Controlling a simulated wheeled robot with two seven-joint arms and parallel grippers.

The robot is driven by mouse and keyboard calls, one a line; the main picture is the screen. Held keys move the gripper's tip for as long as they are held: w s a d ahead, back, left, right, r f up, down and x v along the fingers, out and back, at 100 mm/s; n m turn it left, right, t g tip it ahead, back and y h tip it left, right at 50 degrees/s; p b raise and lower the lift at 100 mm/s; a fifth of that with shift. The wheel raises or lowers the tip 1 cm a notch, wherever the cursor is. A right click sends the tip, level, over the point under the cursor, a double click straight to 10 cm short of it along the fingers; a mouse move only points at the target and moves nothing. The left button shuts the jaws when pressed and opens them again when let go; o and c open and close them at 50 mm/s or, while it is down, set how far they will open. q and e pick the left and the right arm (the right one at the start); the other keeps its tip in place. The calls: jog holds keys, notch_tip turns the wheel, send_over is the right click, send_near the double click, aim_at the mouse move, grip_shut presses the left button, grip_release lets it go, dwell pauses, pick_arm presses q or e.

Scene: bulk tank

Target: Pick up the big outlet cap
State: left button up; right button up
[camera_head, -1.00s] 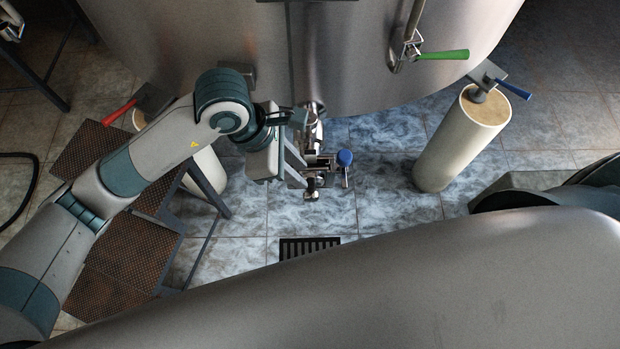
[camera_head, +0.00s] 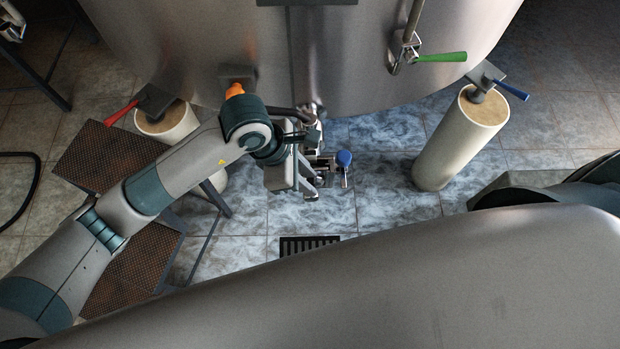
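The metal outlet fitting (camera_head: 310,112) comes down from the tank front at the middle of the head view. The outlet cap cannot be made out clearly; the lower end of the outlet, where a metal end piece showed before, is now covered by my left gripper (camera_head: 312,184). The gripper's fingers point down and right, at or very near that lower end. I cannot tell whether they touch or grip anything. My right gripper is not in view.
The steel tank (camera_head: 190,45) fills the back, with a green-handled valve (camera_head: 440,57) on it. A floor drain (camera_head: 308,245) lies in front on open tiles. A perforated brown step (camera_head: 110,155) stands left.

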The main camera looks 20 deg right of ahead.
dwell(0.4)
pick_arm(q)
grip_shut()
dwell(1.3)
